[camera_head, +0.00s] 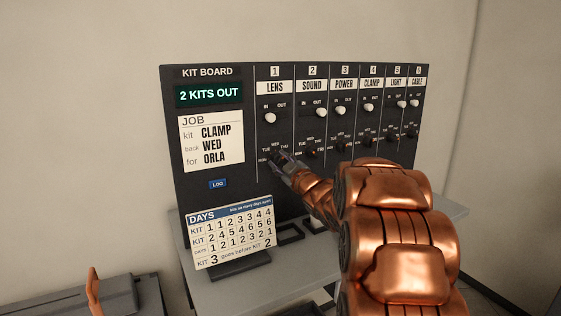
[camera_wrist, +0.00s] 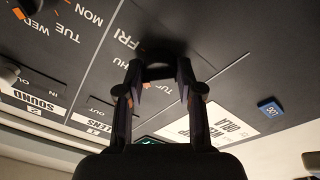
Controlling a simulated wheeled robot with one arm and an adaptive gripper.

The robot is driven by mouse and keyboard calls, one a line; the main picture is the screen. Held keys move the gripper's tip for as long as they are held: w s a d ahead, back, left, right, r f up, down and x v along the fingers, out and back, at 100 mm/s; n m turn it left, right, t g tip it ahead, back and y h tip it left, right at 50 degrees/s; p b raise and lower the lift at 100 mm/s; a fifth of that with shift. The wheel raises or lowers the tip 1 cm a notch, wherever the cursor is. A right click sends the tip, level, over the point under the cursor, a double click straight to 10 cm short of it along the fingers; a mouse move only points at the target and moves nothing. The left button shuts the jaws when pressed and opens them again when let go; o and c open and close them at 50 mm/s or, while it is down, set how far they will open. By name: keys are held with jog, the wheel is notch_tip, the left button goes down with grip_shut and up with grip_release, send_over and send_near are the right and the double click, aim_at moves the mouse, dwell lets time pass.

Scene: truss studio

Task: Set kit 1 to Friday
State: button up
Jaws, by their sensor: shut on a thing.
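The kit board (camera_head: 250,205) stands upright, with kit 1, labelled LENS (camera_head: 275,87), as its leftmost kit column. My gripper (camera_head: 284,164) reaches to the kit 1 day dial (camera_head: 275,157). In the wrist view, both fingers are closed around the dark dial knob (camera_wrist: 158,52). FRI (camera_wrist: 126,36) and THU (camera_wrist: 122,66) are printed beside the knob there. The fingers cover much of the knob, and I cannot tell which day it points to. The kit 1 slide knob (camera_head: 270,118) sits under IN.
A green display (camera_head: 209,94) reads 2 KITS OUT. The job card (camera_head: 211,143) reads CLAMP, WED, ORLA. A DAYS card (camera_head: 232,232) stands on the grey shelf (camera_head: 292,262). The SOUND dial (camera_head: 312,152) is close on the right; a blue LOG button (camera_head: 217,183) is lower left.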

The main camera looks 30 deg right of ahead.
jog(key=m+h, duration=0.1)
jog(key=m, duration=0.5)
jog(key=shift+a, duration=0.15)
jog(key=shift+m+g+h, duration=0.3)
jog(key=shift+m, duration=2.3)
jog(key=shift+b, duration=0.3)
jog(key=o, duration=1.1)
jog(key=shift+o, duration=0.2)
jog(key=shift+s, duration=0.1)
jog(key=shift+s, duration=0.3)
jog(key=s+a, duration=0.1)
jog(key=s, duration=1)
jog(key=shift+a+f, duration=0.4)
